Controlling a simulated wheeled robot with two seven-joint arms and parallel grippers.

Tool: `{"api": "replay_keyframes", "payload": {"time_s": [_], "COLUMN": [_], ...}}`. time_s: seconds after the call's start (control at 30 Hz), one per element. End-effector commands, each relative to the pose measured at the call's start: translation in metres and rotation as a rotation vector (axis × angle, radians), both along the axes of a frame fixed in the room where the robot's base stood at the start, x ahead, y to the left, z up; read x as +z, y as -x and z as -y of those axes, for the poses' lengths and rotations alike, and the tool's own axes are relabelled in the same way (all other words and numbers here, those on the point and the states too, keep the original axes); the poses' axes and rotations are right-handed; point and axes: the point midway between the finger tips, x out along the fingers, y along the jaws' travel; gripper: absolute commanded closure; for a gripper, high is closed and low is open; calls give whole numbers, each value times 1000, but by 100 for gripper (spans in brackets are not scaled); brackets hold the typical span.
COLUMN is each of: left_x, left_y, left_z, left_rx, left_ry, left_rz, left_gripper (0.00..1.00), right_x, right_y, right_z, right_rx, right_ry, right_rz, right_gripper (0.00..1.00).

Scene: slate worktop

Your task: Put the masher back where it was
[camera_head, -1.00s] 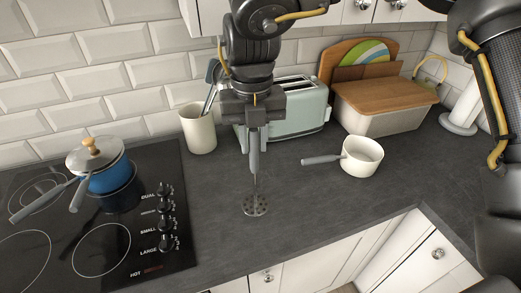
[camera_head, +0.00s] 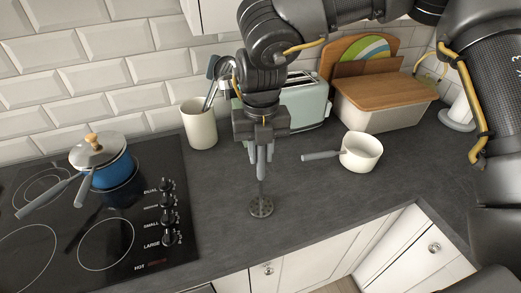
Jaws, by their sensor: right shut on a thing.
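The masher (camera_head: 261,207) has a round, dark, perforated head and hangs upright below my right gripper (camera_head: 261,172). That gripper is shut on its handle, and the fingers hide the upper part of it. The head is over the open worktop, at or just above the surface; I cannot tell whether it touches. The cream utensil crock (camera_head: 199,125) stands to the left behind the gripper, with several grey utensils (camera_head: 212,82) leaning in it. My left gripper is not in view.
A mint toaster (camera_head: 305,105) stands behind the gripper. A cream saucepan (camera_head: 360,152) is to the right, its handle pointing left. A bread bin (camera_head: 380,108) stands back right. The hob (camera_head: 95,215) with a blue pot (camera_head: 108,170) is at left. The front worktop is clear.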

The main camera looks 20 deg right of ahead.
Motion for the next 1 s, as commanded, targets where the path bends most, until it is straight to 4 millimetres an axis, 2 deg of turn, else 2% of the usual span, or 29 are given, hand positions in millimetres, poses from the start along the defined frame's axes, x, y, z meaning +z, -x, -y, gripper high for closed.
{"api": "replay_keyframes", "payload": {"time_s": [0.07,0.1,0.27,0.5,0.67,0.77,1.0], "left_x": [-3,-3,-2,-2,-1,-5,-11], "left_y": [0,0,-1,-1,-2,-2,-2], "left_z": [0,0,0,0,0,0,0], "left_rx": [0,0,0,1,1,1,1], "left_ry": [0,0,0,1,1,1,0], "left_rz": [0,0,1,2,2,3,3], "left_gripper": [57,57,57,57,57,57,57], "right_x": [-4,-4,-3,-3,6,21,74], "right_y": [0,0,0,0,-1,-2,-2], "right_z": [0,0,0,0,0,-1,-1], "right_rx": [0,0,0,0,-1,-2,-1], "right_ry": [-1,-1,0,0,-1,-2,-2], "right_rz": [-1,-1,-1,0,3,5,4], "right_gripper": [100,76,55,55,55,55,55]}}
